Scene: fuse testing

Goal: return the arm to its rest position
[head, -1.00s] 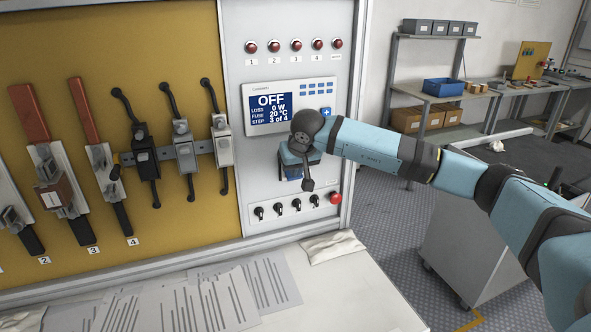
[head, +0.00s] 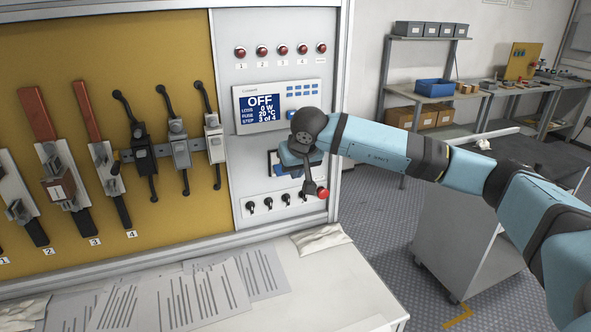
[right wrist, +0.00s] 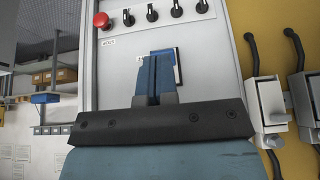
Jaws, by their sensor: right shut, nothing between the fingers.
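My right arm comes in from the right in the head view. Its gripper (head: 290,157) is in front of the grey control panel (head: 230,62), just below the display unit (head: 262,103) and above the black knobs (head: 268,203). In the head view the hand hides its fingertips. The right wrist view shows the two blue fingers (right wrist: 157,80) shut together and empty. They point toward a blue-and-white plate (right wrist: 176,62) on the panel; I cannot tell whether they touch it. The display reads OFF, 0 W, 20 °C, 3 of 4. My left gripper is not in view.
A red button (head: 323,193) sits close to the right hand. Fuse holders and levers (head: 180,150) fill the yellow board at left. A grey cart (head: 460,240) stands under my right arm.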

